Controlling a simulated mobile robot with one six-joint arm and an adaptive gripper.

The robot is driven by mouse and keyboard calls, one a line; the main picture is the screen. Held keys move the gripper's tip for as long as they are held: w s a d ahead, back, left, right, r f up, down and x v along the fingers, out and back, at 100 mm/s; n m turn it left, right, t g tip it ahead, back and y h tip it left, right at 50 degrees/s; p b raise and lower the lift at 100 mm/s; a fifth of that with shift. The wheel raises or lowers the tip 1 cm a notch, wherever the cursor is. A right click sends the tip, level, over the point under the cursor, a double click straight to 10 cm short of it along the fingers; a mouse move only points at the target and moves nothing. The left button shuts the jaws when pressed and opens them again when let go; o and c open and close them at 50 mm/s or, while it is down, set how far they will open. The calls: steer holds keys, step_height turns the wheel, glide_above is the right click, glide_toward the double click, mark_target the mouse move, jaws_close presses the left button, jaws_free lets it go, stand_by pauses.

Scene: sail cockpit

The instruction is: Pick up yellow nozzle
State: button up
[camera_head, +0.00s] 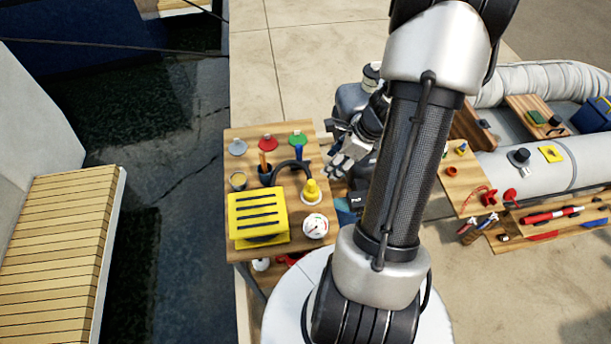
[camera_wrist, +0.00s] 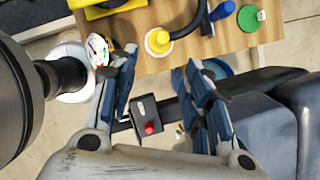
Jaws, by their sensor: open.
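The yellow nozzle (camera_head: 311,191) stands on a round white base near the right edge of the small wooden table (camera_head: 243,134). In the wrist view the yellow nozzle (camera_wrist: 158,40) shows from above, past the fingertips and about midway between them. My gripper (camera_head: 343,163) is open and empty, to the upper right of the nozzle in the head view. In the wrist view my gripper (camera_wrist: 160,70) has its two blue-grey fingers spread wide, apart from the nozzle. My arm hides part of the area to the right of the table.
A yellow slotted box (camera_head: 257,213) and a white dial (camera_head: 315,226) stand near the nozzle. A black curved hose (camera_head: 290,166) lies close behind it. A red disc (camera_head: 268,142) and a green disc (camera_head: 297,139) are farther back. A black box with a red button (camera_wrist: 147,118) shows between my fingers.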

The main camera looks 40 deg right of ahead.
steer(key=b, duration=0.4)
glide_toward(313, 182)
steer(key=x, duration=0.5)
steer(key=shift+s+a+f, duration=0.1)
steer(key=shift+s+a, duration=0.15)
steer(key=shift+d+b+x, duration=0.1)
steer(key=shift+b+x, duration=0.65)
steer(key=shift+x, duration=0.85)
steer(key=shift+d+b+x, duration=0.15)
steer(key=shift+b+x, duration=0.55)
steer(key=shift+x, duration=0.85)
steer(key=shift+w, duration=0.2)
steer(key=shift+c, duration=0.4)
jaws_close()
